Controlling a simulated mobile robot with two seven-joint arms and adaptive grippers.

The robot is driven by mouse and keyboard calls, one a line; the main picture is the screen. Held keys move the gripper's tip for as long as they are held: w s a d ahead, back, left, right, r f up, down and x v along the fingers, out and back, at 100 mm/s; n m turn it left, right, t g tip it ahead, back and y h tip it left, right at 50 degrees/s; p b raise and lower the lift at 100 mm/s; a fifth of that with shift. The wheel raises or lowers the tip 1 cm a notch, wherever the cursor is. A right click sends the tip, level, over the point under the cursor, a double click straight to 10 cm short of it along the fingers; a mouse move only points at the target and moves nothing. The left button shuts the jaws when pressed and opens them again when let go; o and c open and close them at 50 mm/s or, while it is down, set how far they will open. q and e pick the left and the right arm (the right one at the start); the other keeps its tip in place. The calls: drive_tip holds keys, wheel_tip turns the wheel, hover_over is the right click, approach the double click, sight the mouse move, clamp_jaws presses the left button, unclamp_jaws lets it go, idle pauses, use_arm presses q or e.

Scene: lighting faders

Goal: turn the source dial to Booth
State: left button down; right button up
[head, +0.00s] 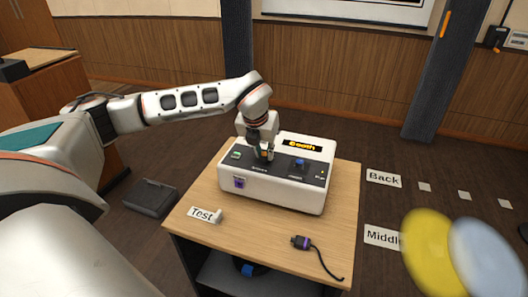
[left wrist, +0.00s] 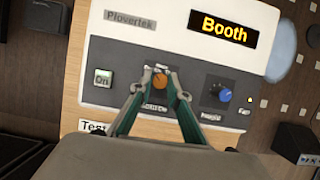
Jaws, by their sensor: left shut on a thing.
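A white console (head: 285,192) with a dark control strip stands on the wooden table. An orange dial (left wrist: 160,82) sits in the middle of the strip, its label partly covered by my fingers. I take it to be the source dial. My left gripper (head: 265,153) reaches down to it from above, and in the left wrist view its fingertips (left wrist: 160,72) are closed around the dial. The display (left wrist: 225,30) reads "Booth" in yellow letters; it also shows in the head view (head: 302,146). My right gripper is not in view.
A blue knob (left wrist: 224,95) is right of the dial, and a green-lit "On" button (left wrist: 104,77) is left. A "Test" label (head: 203,214) and a plug with cable (head: 301,242) lie on the table (head: 255,235). Blurred yellow (head: 430,252) and pale blue discs (head: 486,256) show at right.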

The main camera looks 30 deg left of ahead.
use_arm(q)
drive_tip(key=c, duration=1.9)
unclamp_jaws()
drive_tip(key=v, duration=1.2)
drive_tip(key=shift+f, duration=0.1)
